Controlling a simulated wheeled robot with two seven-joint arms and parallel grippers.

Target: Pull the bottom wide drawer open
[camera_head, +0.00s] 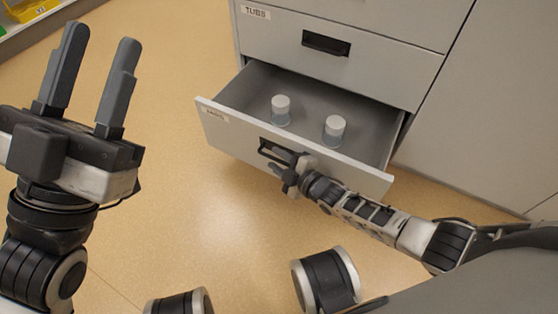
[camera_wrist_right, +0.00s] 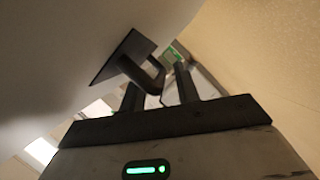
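The bottom wide drawer (camera_head: 228,128) is pulled out from the grey cabinet, and its inside shows. Its dark handle (camera_head: 272,151) is on the front panel and also shows in the right wrist view (camera_wrist_right: 150,69). My right gripper (camera_head: 284,168) is at this handle. In the right wrist view its fingers (camera_wrist_right: 160,92) stand apart with the handle's bar between them; I see a gap beside the bar, and contact is unclear. My left gripper (camera_head: 92,80) is open and empty, raised at the left, away from the drawer.
Two white-lidded jars (camera_head: 281,110) (camera_head: 334,129) stand upright in the open drawer. The drawer above, labelled TUBS (camera_head: 350,65), is shut. A tray with yellow items (camera_head: 28,10) is at the top left. The tan floor before the drawer looks clear apart from my own parts.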

